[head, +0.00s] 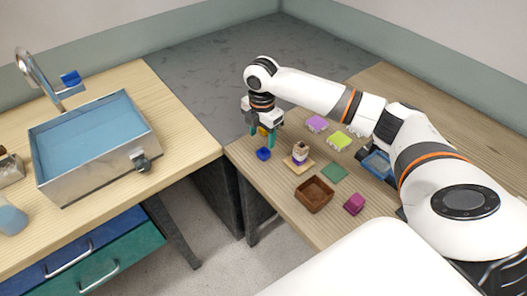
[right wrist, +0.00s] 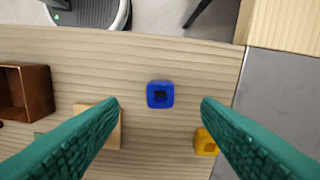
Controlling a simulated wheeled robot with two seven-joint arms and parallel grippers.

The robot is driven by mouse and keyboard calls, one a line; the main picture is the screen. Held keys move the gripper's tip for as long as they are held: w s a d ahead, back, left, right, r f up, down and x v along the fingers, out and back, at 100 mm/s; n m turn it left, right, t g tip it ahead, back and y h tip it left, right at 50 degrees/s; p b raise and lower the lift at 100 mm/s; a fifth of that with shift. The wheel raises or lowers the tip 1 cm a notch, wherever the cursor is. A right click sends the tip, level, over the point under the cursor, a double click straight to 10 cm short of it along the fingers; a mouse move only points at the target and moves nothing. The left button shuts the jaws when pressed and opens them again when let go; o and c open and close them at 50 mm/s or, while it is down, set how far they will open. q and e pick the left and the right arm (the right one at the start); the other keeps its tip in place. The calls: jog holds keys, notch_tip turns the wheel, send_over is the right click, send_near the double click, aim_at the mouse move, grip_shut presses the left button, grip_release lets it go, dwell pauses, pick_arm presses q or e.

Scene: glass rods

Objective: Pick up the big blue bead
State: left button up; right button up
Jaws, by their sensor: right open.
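The big blue bead (head: 263,154) lies on the wooden table near its left end, close to the front edge. In the right wrist view the blue bead (right wrist: 160,94) is a rounded cube with a dark square hole facing up, between and beyond the fingertips. My right gripper (head: 262,137) is open, pointing down above the table, with its green fingers apart and nothing between them. It also shows in the right wrist view (right wrist: 160,102). The bead stands apart from both fingers. My left gripper is not in view.
A yellow bead (right wrist: 205,142) lies close to the right-hand finger in the wrist view. A wooden stand (head: 299,163) with stacked pieces is right of the blue bead. A brown box (head: 314,194), magenta bead (head: 354,204) and green square (head: 334,172) lie farther right.

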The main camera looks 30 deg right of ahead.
aim_at(264, 148)
jog(key=shift+w+d+f, duration=0.1)
jog(key=shift+f, duration=0.45)
jog(key=shift+w+d+f, duration=0.15)
jog(key=shift+f, duration=0.2)
jog(key=f, duration=0.1)
jog(key=f+p, duration=0.1)
jog(key=f, duration=0.2)
jog(key=shift+s+f, duration=0.1)
jog(key=shift+s, duration=0.15)
jog(key=shift+w+d+f, duration=0.1)
jog(key=shift+f, duration=0.2)
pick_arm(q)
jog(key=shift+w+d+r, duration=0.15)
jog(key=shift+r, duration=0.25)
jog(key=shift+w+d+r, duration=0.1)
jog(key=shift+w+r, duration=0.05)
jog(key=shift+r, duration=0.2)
pick_arm(e)
jog(key=c, duration=1.1)
